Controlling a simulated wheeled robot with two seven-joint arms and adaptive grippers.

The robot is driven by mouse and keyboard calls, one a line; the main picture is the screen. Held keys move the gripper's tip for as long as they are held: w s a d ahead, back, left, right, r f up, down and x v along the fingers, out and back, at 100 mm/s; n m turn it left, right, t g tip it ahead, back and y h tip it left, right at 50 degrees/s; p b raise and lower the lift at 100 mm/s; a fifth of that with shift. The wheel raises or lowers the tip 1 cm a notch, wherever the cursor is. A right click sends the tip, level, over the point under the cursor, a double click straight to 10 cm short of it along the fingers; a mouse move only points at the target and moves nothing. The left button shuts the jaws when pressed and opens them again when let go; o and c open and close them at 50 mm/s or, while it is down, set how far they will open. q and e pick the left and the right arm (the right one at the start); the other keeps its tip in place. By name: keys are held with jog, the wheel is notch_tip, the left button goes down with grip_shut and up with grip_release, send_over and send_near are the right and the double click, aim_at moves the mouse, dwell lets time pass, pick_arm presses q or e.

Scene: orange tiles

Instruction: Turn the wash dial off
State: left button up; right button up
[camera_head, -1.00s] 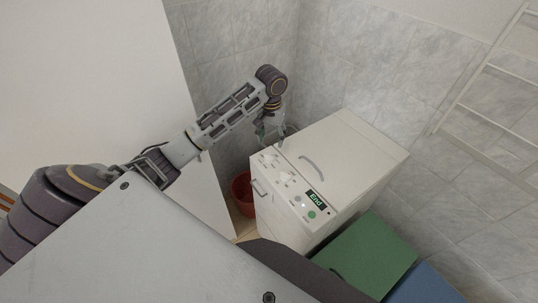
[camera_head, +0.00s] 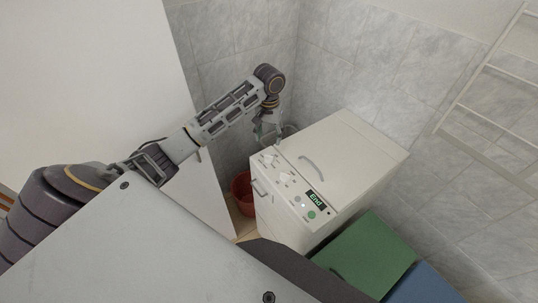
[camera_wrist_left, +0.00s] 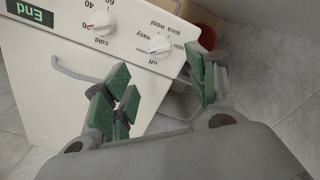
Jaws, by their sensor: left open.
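The wash dial (camera_wrist_left: 159,45) is a white knob with a small blue mark, on the sloped panel of the white washing machine (camera_head: 345,160). Labels "off", "easy", "quick" and "wool" surround it in the left wrist view. It also shows in the head view (camera_head: 270,158), at the panel's far left end. I cannot read its exact setting. My left gripper (camera_head: 267,136) hangs just above and behind that end of the panel. In the left wrist view its green-padded fingers (camera_wrist_left: 158,90) are spread and empty, apart from the dial, which shows beyond the gap. My right gripper is not in view.
A second dial (camera_wrist_left: 101,24) with temperature labels sits beside the wash dial. A display (camera_head: 316,201) reads "End". A lid handle (camera_head: 312,165) stands up from the top. A red bucket (camera_head: 242,193) is left of the machine, a green box (camera_head: 368,255) right of it. Tiled walls are close behind.

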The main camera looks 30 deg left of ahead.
aim_at(269, 155)
pick_arm(q)
notch_tip(269, 155, down, 12)
jog(key=shift+r+p, duration=0.15)
jog(key=shift+p, duration=0.55)
jog(key=c, duration=1)
jog(key=shift+c, duration=0.2)
jog(key=shift+n, duration=0.4)
jog(key=n, duration=0.9)
